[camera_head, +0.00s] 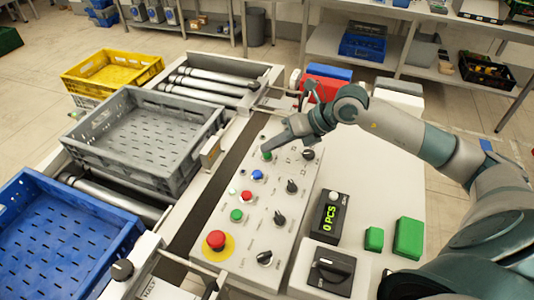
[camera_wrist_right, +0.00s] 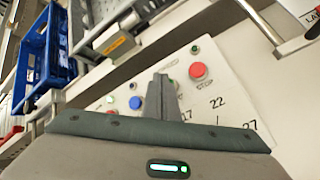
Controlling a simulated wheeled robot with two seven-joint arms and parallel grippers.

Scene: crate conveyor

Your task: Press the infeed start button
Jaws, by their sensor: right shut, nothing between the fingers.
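The sloped white control panel (camera_head: 250,222) carries several buttons. A green button (camera_head: 267,155) is at its far end, then a blue button (camera_head: 257,175), a red button (camera_head: 246,196) and another green button (camera_head: 236,215) toward the near end. The labels in the head view are too small to read, so I cannot tell which is infeed start. My right gripper (camera_head: 268,143) is shut and empty over the far end, close to the far green button. In the right wrist view its shut fingers (camera_wrist_right: 163,82) point at the panel; contact is unclear. My left gripper is not in view.
A red mushroom button (camera_head: 215,240) on yellow sits at the near end. Black rotary knobs (camera_head: 292,186) line the panel's right side. The wrist view shows a red button (camera_wrist_right: 198,71) marked STOP. Grey (camera_head: 150,135), blue (camera_head: 65,235) and yellow (camera_head: 110,70) crates stand left.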

